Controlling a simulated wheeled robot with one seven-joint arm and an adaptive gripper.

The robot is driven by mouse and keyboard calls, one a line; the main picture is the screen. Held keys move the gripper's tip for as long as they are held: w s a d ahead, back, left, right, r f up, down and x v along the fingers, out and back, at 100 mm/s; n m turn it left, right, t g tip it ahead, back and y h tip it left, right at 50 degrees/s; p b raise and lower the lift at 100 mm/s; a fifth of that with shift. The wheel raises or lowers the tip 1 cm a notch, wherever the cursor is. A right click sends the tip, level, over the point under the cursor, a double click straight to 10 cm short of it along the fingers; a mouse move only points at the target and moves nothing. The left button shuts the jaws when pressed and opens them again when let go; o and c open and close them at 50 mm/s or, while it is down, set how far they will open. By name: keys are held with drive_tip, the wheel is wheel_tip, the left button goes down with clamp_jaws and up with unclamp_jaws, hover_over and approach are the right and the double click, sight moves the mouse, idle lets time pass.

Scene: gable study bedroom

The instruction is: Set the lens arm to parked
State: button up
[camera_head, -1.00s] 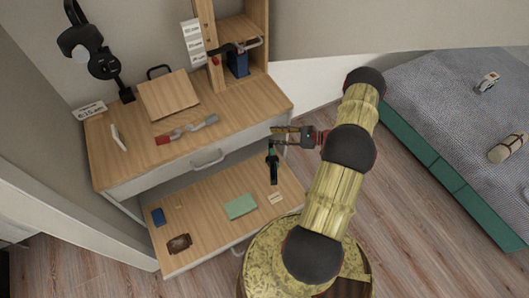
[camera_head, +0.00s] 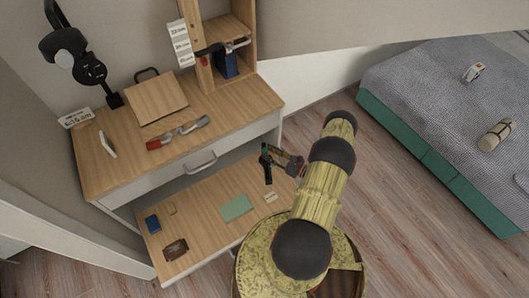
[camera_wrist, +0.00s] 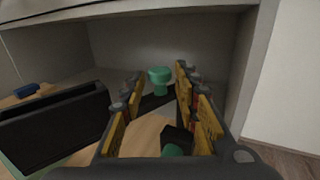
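A black and green upright device (camera_head: 267,167) stands on the right part of the low pulled-out wooden shelf. I cannot tell for sure whether it carries the lens arm. My gripper (camera_head: 279,156) is just right of it, pointing at it. In the wrist view the two yellow-padded fingers are apart with nothing clearly held. A green round knob (camera_wrist: 160,75) on a black bar shows beyond and between them. A wide black panel (camera_wrist: 50,125) is at left. A black jointed stand with a round head (camera_head: 88,68) is at the desk's back left.
The desk (camera_head: 225,110) above the shelf holds a tilted wooden board (camera_head: 157,100) and a red-and-grey tool (camera_head: 178,133). A green pad (camera_head: 236,207), a blue block (camera_head: 152,223) and a brown item (camera_head: 175,249) lie on the shelf. A bed (camera_head: 450,95) is at right.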

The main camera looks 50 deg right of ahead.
drive_tip(key=shift+w+a, duration=0.2)
drive_tip(key=shift+w, duration=1.15)
drive_tip(key=shift+c, duration=0.8)
clamp_jaws()
